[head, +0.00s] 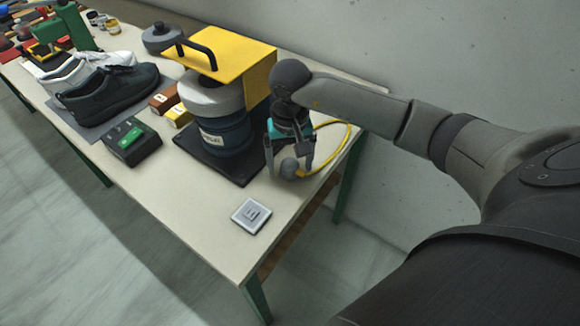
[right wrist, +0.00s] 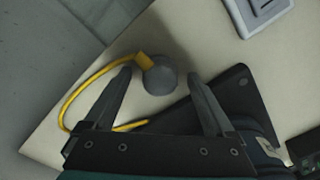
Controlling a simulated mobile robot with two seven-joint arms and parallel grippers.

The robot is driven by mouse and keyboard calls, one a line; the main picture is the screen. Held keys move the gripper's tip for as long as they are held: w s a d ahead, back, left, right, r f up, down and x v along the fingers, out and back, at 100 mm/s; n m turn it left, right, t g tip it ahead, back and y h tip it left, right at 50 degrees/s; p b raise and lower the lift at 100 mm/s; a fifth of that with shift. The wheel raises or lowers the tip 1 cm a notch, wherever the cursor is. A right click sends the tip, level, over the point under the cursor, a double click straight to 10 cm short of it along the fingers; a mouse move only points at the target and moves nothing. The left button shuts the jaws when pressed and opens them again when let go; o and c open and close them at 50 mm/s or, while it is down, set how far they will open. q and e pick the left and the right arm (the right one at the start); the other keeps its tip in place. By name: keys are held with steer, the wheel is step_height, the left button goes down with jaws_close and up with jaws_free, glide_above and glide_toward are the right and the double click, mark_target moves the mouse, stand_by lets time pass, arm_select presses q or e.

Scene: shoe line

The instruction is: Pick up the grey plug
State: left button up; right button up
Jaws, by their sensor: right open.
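The grey plug (head: 289,168) is round and lies on the table near its right end, with a yellow cable (head: 343,141) attached. It also shows in the right wrist view (right wrist: 160,79), just ahead of and between the fingertips. My right gripper (head: 290,173) points down over the plug with its fingers apart, one on each side. In the right wrist view the two open fingers (right wrist: 163,78) frame the plug, and nothing shows held between them. Whether either finger touches the plug cannot be told. My left gripper is not in view.
A yellow and dark blue machine (head: 225,133) on a black base stands just left of my right gripper. A grey switch plate (head: 251,216) lies nearer the table's front edge. A black box with a green top (head: 132,141) and shoes (head: 108,88) stand farther left. The wall is close behind.

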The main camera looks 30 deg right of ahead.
jaws_close()
stand_by(0.8)
